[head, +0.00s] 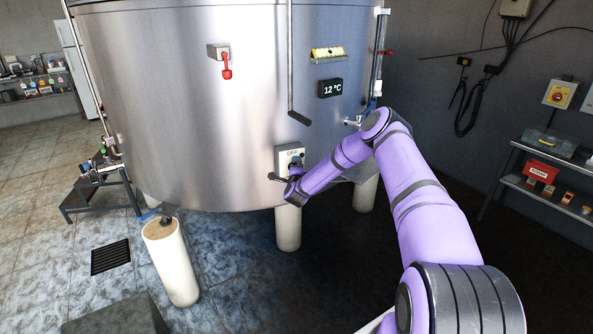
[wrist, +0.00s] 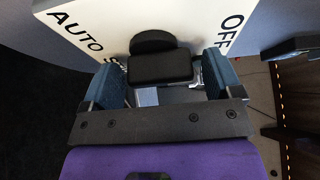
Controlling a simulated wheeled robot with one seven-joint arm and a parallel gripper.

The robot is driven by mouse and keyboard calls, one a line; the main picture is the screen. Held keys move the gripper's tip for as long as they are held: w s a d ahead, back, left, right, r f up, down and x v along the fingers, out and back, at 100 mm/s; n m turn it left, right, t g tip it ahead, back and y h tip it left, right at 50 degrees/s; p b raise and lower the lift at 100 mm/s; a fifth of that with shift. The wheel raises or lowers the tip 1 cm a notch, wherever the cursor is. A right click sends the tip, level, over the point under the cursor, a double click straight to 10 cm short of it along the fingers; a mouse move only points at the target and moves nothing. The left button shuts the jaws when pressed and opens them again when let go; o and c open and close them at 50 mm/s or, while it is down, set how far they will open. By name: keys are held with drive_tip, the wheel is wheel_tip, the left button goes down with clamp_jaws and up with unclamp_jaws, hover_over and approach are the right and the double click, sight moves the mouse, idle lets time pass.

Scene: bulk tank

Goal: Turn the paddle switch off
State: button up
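The paddle switch (wrist: 160,68) is black, on a white panel (wrist: 100,30) lettered AUTO at the left and OFF at the right; a further word is partly hidden behind the switch. In the head view the panel (head: 288,151) is a small box low on the tank front, with the switch mostly hidden by my gripper (head: 293,178). In the wrist view my gripper (wrist: 162,76) is open, its two blue-padded fingers on either side of the paddle. Gaps show between the paddle and both pads. I cannot tell whether the switch is turned.
The large steel tank (head: 180,110) stands on pale legs. A vertical pipe (head: 290,60) with a black end hangs above the panel. A red-handled fitting (head: 226,65) and a 12 °C display (head: 330,88) are higher up. A shelf rack (head: 545,190) stands at the right.

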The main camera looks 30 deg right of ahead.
drive_tip(key=v, duration=1)
drive_tip(key=shift+s, duration=0.35)
drive_tip(key=shift+a, duration=0.2)
drive_tip(key=w+a+r+n+y, duration=0.1)
drive_tip(key=a+r+n+y, duration=0.35)
drive_tip(key=r, duration=0.35)
drive_tip(key=w+a+r+n+y, duration=0.2)
drive_tip(key=a+r+n+y, duration=0.15)
drive_tip(key=r+n, duration=0.35)
drive_tip(key=s+a+r+n+g, duration=0.1)
drive_tip(key=s+a+r+n, duration=0.15)
drive_tip(key=r, duration=0.25)
drive_tip(key=s+a+r+n+g+y, duration=0.1)
drive_tip(key=s+a+r, duration=0.15)
drive_tip(key=r, duration=0.25)
drive_tip(key=s+a+r+n+g, duration=0.1)
drive_tip(key=s+r+n, duration=0.1)
drive_tip(key=s+r, duration=0.3)
drive_tip(key=s+a+r+n+g, duration=0.2)
drive_tip(key=s+r, duration=0.4)
drive_tip(key=s, duration=0.3)
drive_tip(key=s+a+r+n+g, duration=0.2)
drive_tip(key=s+r, duration=0.4)
drive_tip(key=s, duration=0.3)
drive_tip(key=s+r+n+g, duration=0.1)
drive_tip(key=s+n+g, duration=0.2)
drive_tip(key=s, duration=2.1)
drive_tip(key=shift+d+r, duration=0.25)
drive_tip(key=shift+r, duration=0.1)
